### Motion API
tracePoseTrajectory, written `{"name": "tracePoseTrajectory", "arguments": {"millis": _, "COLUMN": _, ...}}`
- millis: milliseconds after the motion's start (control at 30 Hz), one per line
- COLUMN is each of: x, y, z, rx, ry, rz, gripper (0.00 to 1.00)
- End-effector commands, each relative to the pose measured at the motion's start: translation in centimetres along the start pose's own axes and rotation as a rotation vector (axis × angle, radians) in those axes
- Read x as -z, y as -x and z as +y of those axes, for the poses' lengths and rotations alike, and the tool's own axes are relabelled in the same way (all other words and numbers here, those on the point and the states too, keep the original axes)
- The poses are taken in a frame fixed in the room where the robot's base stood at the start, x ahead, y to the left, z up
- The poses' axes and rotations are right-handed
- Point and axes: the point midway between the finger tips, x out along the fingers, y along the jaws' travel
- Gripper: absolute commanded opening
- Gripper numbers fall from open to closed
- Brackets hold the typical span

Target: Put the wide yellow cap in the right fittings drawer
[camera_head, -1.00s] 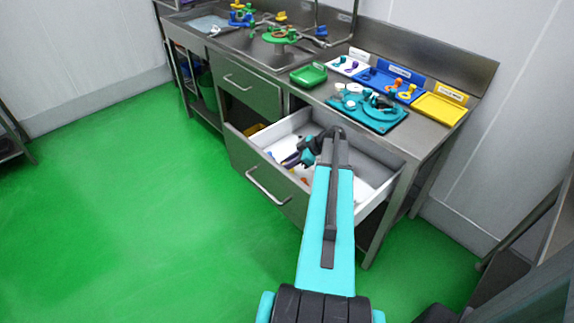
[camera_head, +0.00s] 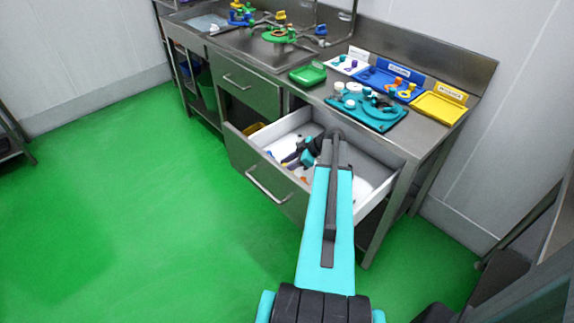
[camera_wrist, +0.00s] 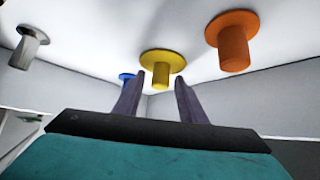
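The yellow cap (camera_wrist: 162,68) has a wide round flange and a short stem. In the wrist view it shows inside the white-walled drawer, between and just beyond my fingertips, with a gap to each finger. My gripper (camera_wrist: 159,82) is open and empty. In the head view my gripper (camera_head: 288,162) is down inside the open right drawer (camera_head: 268,190), and the yellow cap cannot be made out there.
In the wrist view an orange cap (camera_wrist: 233,45) stands right of the yellow one, a grey cap (camera_wrist: 27,48) far left, and a blue piece (camera_wrist: 127,77) close by. A teal board (camera_head: 368,110) with fittings, a blue tray (camera_head: 372,80) and a yellow tray (camera_head: 437,107) are on the counter.

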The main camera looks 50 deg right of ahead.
Motion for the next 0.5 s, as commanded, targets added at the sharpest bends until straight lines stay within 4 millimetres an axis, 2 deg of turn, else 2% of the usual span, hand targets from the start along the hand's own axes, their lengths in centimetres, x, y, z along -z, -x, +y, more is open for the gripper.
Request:
{"name": "tracePoseTrajectory", "arguments": {"millis": 233, "x": 0.1, "y": 0.7, "z": 0.0, "rx": -0.001, "ry": 0.000, "rz": 0.000, "gripper": 0.37}}
{"name": "tracePoseTrajectory", "arguments": {"millis": 500, "x": 0.1, "y": 4.3, "z": 0.1, "rx": -0.003, "ry": 0.001, "rz": 0.000, "gripper": 0.37}}
